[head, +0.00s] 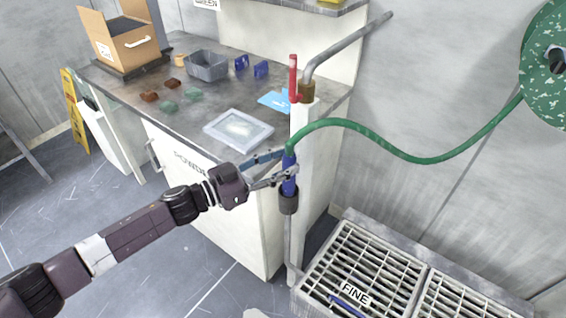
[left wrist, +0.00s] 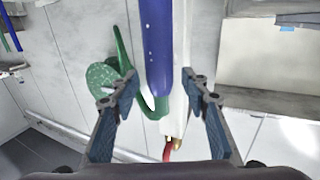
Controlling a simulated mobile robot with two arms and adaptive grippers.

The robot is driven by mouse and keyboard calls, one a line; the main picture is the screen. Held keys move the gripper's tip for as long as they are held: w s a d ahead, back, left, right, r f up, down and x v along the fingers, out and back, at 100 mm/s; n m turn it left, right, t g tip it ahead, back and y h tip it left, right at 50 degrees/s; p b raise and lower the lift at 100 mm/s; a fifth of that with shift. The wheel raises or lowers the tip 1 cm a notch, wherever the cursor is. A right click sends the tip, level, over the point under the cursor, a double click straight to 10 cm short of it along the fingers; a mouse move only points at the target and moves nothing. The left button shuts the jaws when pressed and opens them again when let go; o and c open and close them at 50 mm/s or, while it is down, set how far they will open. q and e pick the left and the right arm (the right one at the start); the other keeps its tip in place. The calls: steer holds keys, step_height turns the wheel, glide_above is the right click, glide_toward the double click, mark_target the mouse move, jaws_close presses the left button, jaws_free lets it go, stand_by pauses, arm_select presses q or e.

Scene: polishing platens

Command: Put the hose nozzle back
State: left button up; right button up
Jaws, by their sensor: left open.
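The hose nozzle (head: 289,181) is blue and stands upright at the white post, its lower end in a dark cup-shaped holder (head: 288,203). The green hose (head: 425,160) runs from its top to the right. My left gripper (head: 289,161) is open, with its fingers on either side of the nozzle's upper part. In the left wrist view the blue nozzle (left wrist: 158,50) lies between the spread fingers, with gaps visible on both sides. The green hose (left wrist: 155,107) shows below it there. My right gripper is not in view.
A counter (head: 120,92) holds a cardboard box (head: 128,47), a grey bin (head: 206,66), a framed tray (head: 239,131) and small blocks. A red lever (head: 293,75) and a bent pipe (head: 345,45) top the post. A grate (head: 365,270) labelled FINE is at lower right. The hose reel (head: 545,85) hangs at right.

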arm_select(q)
steer(key=b+v, duration=0.1)
steer(key=v, duration=1)
steer(key=shift+a, duration=0.25)
steer(key=shift+s, duration=0.1)
